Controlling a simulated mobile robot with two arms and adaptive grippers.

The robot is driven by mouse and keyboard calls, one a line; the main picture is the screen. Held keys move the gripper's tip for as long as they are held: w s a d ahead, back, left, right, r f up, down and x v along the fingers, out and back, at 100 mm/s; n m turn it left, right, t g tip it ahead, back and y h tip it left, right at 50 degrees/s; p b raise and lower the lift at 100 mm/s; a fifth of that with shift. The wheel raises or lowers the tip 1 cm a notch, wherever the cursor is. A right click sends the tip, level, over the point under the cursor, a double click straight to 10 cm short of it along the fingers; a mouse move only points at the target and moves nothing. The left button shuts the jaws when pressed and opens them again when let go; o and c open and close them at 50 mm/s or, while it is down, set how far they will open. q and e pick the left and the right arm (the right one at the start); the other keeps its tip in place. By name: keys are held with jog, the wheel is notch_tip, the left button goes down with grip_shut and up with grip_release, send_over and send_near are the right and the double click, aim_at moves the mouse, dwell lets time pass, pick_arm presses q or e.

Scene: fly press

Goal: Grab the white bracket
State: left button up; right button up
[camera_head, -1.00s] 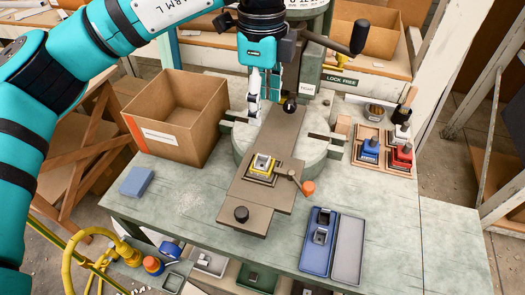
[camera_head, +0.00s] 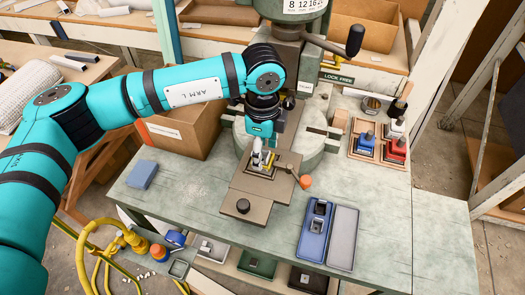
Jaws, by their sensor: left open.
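My left gripper (camera_head: 261,158) is open and points down over the yellow holder (camera_head: 267,167) on the press slide. A pale, whitish piece sat in that holder earlier; the fingers now cover most of it. I cannot tell whether the fingers touch it. A small white piece (camera_head: 206,246) lies in an open bin below the bench front. My right gripper is not in view.
The press column (camera_head: 292,52) and its black-knobbed lever stand behind my left arm. A cardboard box (camera_head: 188,133) is left of the press. Blue (camera_head: 315,232) and grey (camera_head: 342,238) trays lie at front right. A wooden tray (camera_head: 359,154) holds coloured holders.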

pick_arm(q)
jog(key=shift+f, duration=0.25)
grip_shut()
jog(key=shift+r, duration=0.1)
